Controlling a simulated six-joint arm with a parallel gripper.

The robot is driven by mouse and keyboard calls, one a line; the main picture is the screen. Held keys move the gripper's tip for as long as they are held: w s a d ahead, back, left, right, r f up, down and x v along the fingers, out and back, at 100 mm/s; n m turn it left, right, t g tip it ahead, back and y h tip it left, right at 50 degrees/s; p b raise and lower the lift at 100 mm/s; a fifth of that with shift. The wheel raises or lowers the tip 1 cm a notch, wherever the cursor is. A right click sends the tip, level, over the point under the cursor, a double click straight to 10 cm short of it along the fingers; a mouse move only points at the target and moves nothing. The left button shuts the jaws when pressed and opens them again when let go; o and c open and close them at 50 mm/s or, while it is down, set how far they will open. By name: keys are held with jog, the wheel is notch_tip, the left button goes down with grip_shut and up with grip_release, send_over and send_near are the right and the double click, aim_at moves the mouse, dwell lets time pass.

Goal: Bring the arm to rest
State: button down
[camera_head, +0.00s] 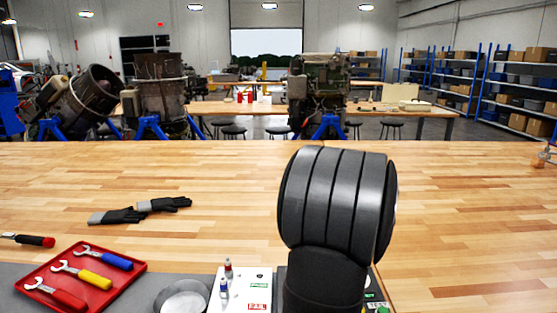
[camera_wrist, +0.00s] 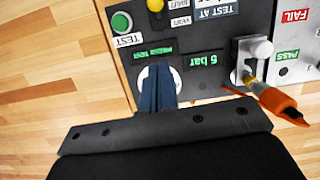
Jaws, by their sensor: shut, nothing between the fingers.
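My gripper (camera_wrist: 157,78) shows in the wrist view as dark blue fingers, shut and empty. The fingertips overlap a white round part on a dark test panel (camera_wrist: 210,35); I cannot tell if they touch it. The panel has a green TEST button (camera_wrist: 122,22) and a green "5 bar" readout (camera_wrist: 206,59). In the head view my black arm stands over the front middle of the bench (camera_head: 460,200) and hides the gripper and most of the panel.
A PASS/FAIL plate (camera_head: 240,291) with small bottles, a round dish (camera_head: 182,299), a red tray (camera_head: 120,283) of wrenches and black gloves (camera_head: 120,216) lie left. The bench's right side is largely clear.

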jog(key=s+f, duration=0.1)
jog(key=s+f+t, duration=0.1)
jog(key=f, duration=0.1)
jog(key=shift+s+a, duration=0.1)
jog(key=shift+w+a+f+m+t, duration=0.15)
jog(key=shift+w+f+t, duration=0.1)
jog(key=shift+f+t, duration=0.2)
jog(key=shift+w+a+f+m+t, duration=0.15)
jog(key=shift+w+f+t, duration=0.15)
jog(key=shift+f, duration=0.25)
jog(key=shift+d+r, duration=0.1)
jog(key=shift+r, duration=0.65)
jog(key=shift+f, duration=1.05)
